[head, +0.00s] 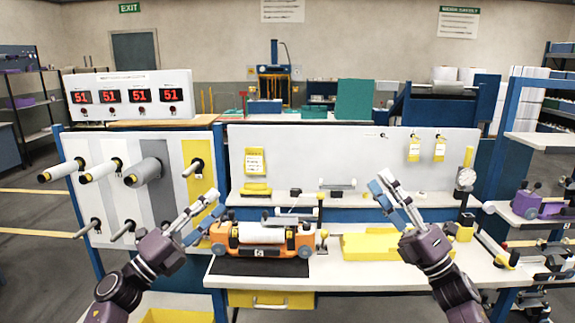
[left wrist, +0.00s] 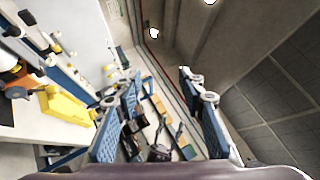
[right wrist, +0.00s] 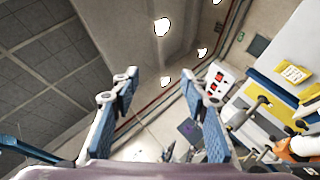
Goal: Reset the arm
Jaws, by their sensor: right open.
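My left gripper (head: 203,214) is raised in front of the left end of the bench, beside the orange device, with no object in it. In the left wrist view its two blue fingers (left wrist: 155,110) stand wide apart with nothing between them. My right gripper (head: 393,196) is raised above the bench, near the yellow tray. In the right wrist view its blue fingers (right wrist: 160,105) are spread and empty. Both arms come up from the bottom of the head view, apart from each other.
An orange device with a white roll (head: 262,233) sits on a black mat (head: 258,266). A yellow tray (head: 368,246) lies to its right. A peg panel (head: 140,200) with rolls stands at left. A dial gauge (head: 466,178) stands at right. The bench front (head: 375,276) is clear.

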